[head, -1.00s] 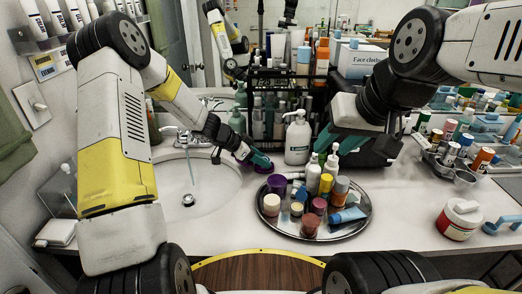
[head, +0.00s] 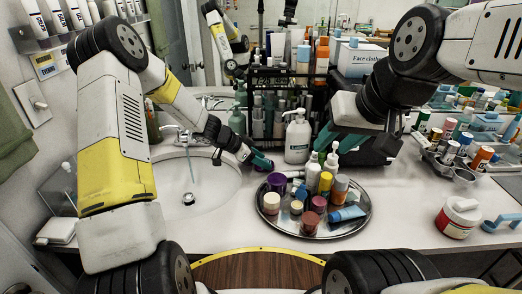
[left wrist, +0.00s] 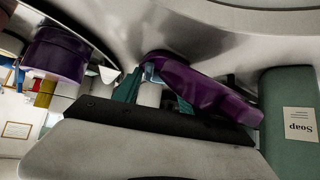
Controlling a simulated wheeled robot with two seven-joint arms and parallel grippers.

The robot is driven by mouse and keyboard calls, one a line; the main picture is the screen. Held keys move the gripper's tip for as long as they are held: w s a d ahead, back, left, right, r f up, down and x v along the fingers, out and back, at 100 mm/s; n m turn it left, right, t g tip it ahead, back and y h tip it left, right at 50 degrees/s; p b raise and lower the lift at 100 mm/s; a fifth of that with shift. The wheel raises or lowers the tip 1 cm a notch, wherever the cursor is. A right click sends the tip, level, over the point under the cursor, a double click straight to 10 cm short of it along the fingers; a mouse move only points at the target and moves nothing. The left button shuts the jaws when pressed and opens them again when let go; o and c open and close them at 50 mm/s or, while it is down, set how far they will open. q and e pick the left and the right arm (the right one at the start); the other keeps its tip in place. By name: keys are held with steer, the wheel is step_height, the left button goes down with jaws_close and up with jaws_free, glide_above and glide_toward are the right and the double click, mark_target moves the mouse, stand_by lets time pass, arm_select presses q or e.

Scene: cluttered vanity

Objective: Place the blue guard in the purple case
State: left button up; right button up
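A purple piece (left wrist: 205,90), apparently the purple case, lies across the fingertips of my left gripper (left wrist: 155,92) in the left wrist view. The fingers stand apart. A small light-blue bit (left wrist: 150,70), perhaps the blue guard, and something white show between them; I cannot tell whether they are gripped. In the head view my left gripper (head: 260,162) is low over the counter, between sink and tray, and hides most of this. My right gripper (head: 358,143) is behind the tray on the right; its fingertips are not clear.
A round tray (head: 318,234) of bottles and jars stands close right of my left gripper, with a purple jar (head: 277,182) at its edge. The sink (head: 205,200) is left. A teal soap bottle (left wrist: 288,120) and a white pump bottle (head: 298,140) stand nearby.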

arm_select(q)
steer(key=shift+a+f, duration=0.2)
steer(key=shift+f, duration=0.1)
steer(key=shift+r, duration=0.35)
steer(key=v, duration=1.1)
steer(key=s+a+r+n+y, duration=0.1)
steer(key=s+r+n+y, duration=0.3)
steer(key=s+r, duration=0.95)
steer(key=s+a+r+n+t+y, duration=0.1)
steer(key=s+a+r+n, duration=0.2)
steer(key=s, duration=0.4)
steer(key=s+a+r+n+t+y, duration=0.1)
steer(key=s+a+r+n, duration=0.1)
steer(key=s+n, duration=0.4)
steer(key=shift+s+a+r+t, duration=0.35)
steer(key=shift+s+r, duration=0.25)
steer(key=shift+s, duration=0.15)
